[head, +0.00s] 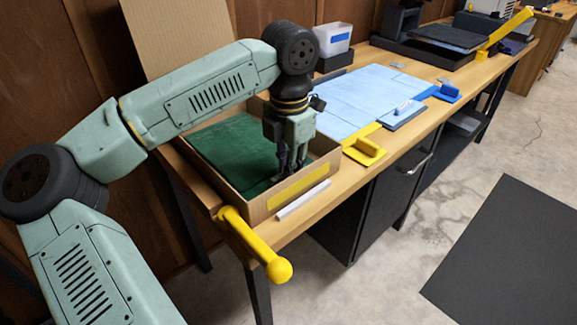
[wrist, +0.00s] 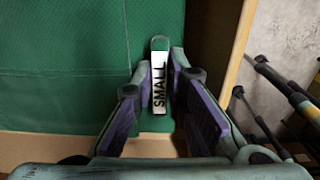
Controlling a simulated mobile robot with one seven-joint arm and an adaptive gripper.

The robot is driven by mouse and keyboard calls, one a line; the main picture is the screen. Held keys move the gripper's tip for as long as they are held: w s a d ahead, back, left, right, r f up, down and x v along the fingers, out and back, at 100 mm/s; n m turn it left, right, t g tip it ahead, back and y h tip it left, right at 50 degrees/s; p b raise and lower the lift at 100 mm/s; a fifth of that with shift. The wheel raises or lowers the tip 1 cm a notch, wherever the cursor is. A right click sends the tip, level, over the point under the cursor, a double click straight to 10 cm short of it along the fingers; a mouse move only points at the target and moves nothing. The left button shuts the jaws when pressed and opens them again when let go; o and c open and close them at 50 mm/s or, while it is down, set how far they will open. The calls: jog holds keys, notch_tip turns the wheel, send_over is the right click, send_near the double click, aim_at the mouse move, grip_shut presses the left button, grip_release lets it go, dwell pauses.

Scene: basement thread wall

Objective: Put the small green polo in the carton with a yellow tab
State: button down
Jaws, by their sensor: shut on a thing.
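The green polo (head: 225,142) lies folded flat inside an open cardboard carton (head: 257,210) at the near end of the bench. The carton's front wall bears a yellow tab (head: 298,186). My gripper (head: 286,176) points down into the carton at its front right. In the wrist view, my gripper (wrist: 160,82) is shut on the white tag marked SMALL (wrist: 159,92) at the edge of the green polo (wrist: 70,65). The polo appears to rest on the carton floor, though its underside is hidden. The carton wall (wrist: 236,60) shows to the right of the fingers.
A yellow bar with a ball end (head: 255,246) juts from the bench's near corner. A white strip (head: 303,199) lies before the carton. Folded light-blue cloth (head: 365,95) and a yellow handled piece (head: 365,150) lie to the right. Dark trays (head: 425,50) stand farther back.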

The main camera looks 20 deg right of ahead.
jog(key=c, duration=1.9)
grip_release()
notch_tip(320, 180, up, 12)
jog(key=shift+s, duration=0.15)
